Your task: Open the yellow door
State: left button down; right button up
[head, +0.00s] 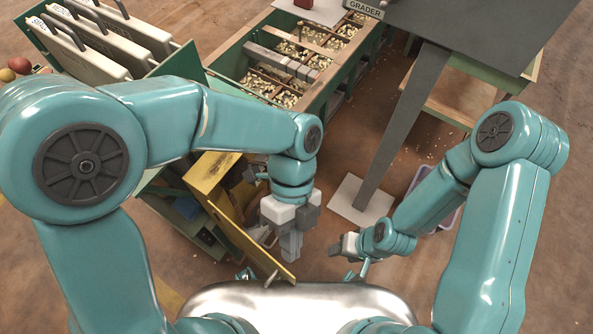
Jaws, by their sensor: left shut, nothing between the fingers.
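The yellow door (229,220) stands at an angle out from the green cabinet (158,203) at the lower left of centre. The dark inside of the cabinet shows to the left of the door. My left gripper (291,246) points down just right of the door, with its fingers shut and empty. I cannot tell whether it touches the door.
A green hopper (225,64) with several compartments of nuts stands behind. A grey grader stand (402,123) rises at the right, on a pale base plate (357,200). A purple-rimmed bin (455,217) is behind my right arm. White panels (98,45) stand upper left.

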pick_arm(q)
jog(key=p+v, duration=0.2)
jog(key=v, duration=1.2)
